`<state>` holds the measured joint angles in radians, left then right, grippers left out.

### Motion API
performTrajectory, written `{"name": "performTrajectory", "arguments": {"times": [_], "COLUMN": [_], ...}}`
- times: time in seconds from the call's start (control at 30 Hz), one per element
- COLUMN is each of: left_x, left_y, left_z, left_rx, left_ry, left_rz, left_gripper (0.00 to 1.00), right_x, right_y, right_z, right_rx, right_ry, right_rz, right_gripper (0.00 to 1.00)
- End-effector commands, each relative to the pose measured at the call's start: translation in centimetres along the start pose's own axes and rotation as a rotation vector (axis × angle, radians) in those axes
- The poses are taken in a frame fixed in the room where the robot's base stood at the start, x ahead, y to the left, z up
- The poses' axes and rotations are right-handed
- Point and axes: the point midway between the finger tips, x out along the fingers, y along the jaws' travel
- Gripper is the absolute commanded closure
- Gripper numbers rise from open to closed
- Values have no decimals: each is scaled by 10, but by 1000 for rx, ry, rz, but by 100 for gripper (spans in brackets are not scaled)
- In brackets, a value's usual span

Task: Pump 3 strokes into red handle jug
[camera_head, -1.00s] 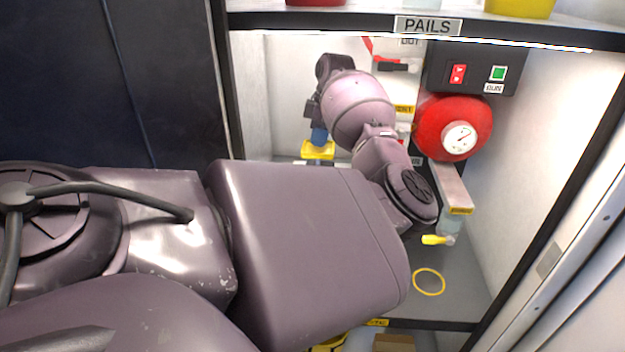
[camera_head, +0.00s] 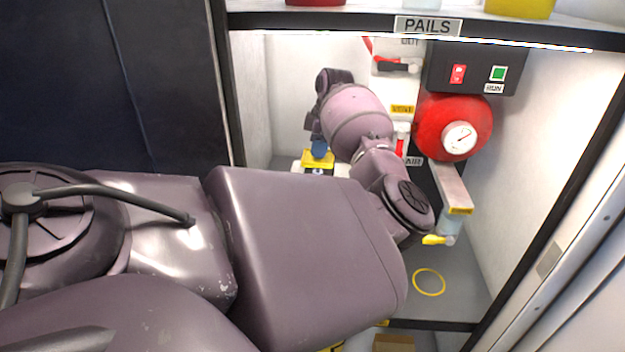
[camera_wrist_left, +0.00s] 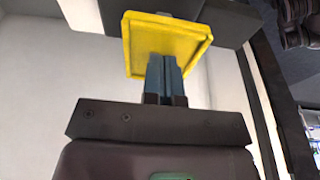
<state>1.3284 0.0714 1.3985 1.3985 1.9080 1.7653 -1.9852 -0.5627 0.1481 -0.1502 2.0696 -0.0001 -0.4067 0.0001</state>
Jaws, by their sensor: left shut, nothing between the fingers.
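My left gripper (camera_head: 319,147) is shut and empty, its blue fingers pointing down at a yellow square plate (camera_head: 318,160) in the head view. In the left wrist view the closed blue fingers (camera_wrist_left: 165,65) reach the face of the yellow plate (camera_wrist_left: 168,38) and appear to touch it. A white body with a dark mark shows just under the plate, partly hidden by my arm. I cannot make out a jug with a red handle; my left arm covers much of the cabinet floor. My right gripper is not in view.
A red tank (camera_head: 440,128) with a gauge and a dark switch box (camera_head: 473,68) are on the back wall. A nozzle with a yellow tip (camera_head: 435,240) hangs over a yellow ring (camera_head: 429,282) on the clear grey floor. The PAILS shelf (camera_head: 540,38) runs overhead.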

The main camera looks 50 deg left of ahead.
Motion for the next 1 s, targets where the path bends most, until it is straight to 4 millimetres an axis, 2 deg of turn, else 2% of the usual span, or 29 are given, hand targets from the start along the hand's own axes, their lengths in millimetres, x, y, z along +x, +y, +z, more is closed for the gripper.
{"name": "performTrajectory", "arguments": {"times": [0.53,0.83,1.0], "left_x": [20,18,10], "left_y": [-1,-1,-1], "left_z": [4,3,2], "left_rx": [0,0,0], "left_ry": [1,0,-1], "left_rz": [-5,-4,-1], "left_gripper": [100,100,100], "right_x": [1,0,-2], "right_y": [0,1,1], "right_z": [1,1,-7], "right_rx": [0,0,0], "right_ry": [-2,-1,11], "right_rz": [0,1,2], "right_gripper": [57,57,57]}}
